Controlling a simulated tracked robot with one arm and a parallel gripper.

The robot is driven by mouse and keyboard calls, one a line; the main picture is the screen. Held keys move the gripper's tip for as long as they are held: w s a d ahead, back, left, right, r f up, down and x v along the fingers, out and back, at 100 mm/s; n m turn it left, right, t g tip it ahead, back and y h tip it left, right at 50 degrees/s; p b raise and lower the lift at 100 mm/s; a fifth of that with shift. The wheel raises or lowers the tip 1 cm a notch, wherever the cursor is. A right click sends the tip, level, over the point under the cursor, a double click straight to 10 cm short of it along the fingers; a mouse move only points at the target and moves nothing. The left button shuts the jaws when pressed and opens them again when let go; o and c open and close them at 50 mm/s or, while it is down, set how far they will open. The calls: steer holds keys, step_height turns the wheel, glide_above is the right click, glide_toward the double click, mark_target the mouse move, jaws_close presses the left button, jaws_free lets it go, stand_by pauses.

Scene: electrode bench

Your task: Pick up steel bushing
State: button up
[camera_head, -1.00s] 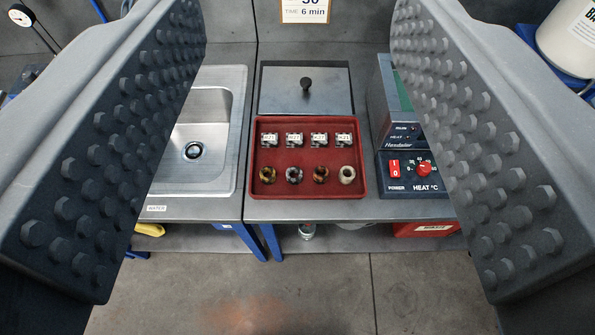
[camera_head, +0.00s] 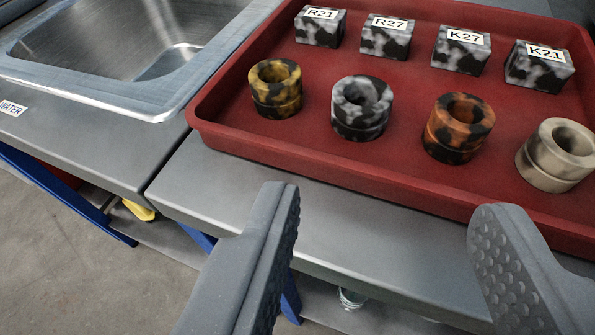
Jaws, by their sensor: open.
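Several ring-shaped bushings stand in a row along the near side of a red tray (camera_head: 300,148). The grey-and-black mottled one, which looks like the steel bushing (camera_head: 362,108), is second from the left, upright with its hole facing up. Beside it are a yellow-and-black bushing (camera_head: 275,88), an orange-and-black bushing (camera_head: 458,129) and a plain beige bushing (camera_head: 558,156). My gripper (camera_head: 386,203) is open and empty. Its fingers are wide apart at the bottom of the picture, in front of the tray's near edge, with the grey bushing up the picture between them.
Mottled blocks labelled R21 (camera_head: 320,27), R27 (camera_head: 386,37), K27 (camera_head: 460,51) and K21 (camera_head: 539,66) sit behind the bushings. A steel sink (camera_head: 90,95) is at the upper left. The grey bench top (camera_head: 240,205) is clear in front of the tray.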

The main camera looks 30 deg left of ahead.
mark_target(362, 109)
steer(key=x, duration=0.8)
steer(key=shift+w+a+f+b, duration=0.1)
steer(key=shift+w+f+b, duration=0.1)
steer(key=shift+b, duration=0.15)
steer(key=shift+f+b+x, duration=0.1)
steer(key=shift+b+x, duration=0.1)
steer(key=shift+x, duration=1.1)
steer(key=shift+f+b+x, duration=0.15)
steer(key=shift+b+x, duration=0.05)
steer(key=shift+x, duration=1.1)
steer(key=shift+s+a, duration=0.15)
steer(key=c, duration=0.9)
